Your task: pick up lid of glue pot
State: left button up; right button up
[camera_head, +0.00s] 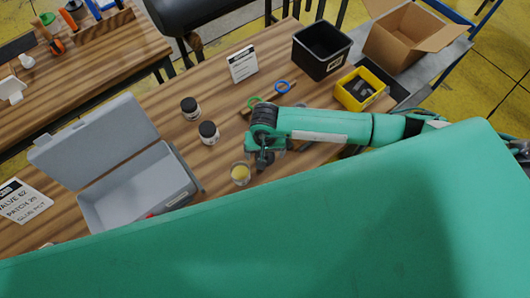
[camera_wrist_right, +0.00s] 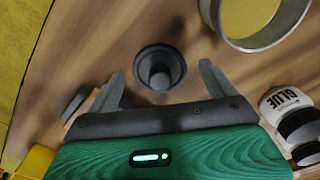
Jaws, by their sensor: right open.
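The lid (camera_wrist_right: 161,70), dark and round with a raised knob, lies on the wooden table in the right wrist view. My right gripper (camera_wrist_right: 160,76) is open, with one finger on each side of the lid's picture; I cannot tell whether they touch it. In the head view my right gripper (camera_head: 262,160) points down at the table and mostly hides the lid. The open glue pot (camera_head: 240,173), with yellow glue inside, stands just left of it; it also shows in the wrist view (camera_wrist_right: 249,18). My left gripper is not in view.
Two dark-capped jars (camera_head: 190,108) (camera_head: 208,133) stand further back; one labelled GLUE (camera_wrist_right: 285,104) shows in the wrist view. An open grey case (camera_head: 84,207) is at left. A black bin (camera_head: 320,49), yellow bin (camera_head: 360,88) and cardboard box (camera_head: 404,36) are at back right.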

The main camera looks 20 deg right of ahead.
jog(key=c, duration=1)
jog(key=shift+c, duration=0.2)
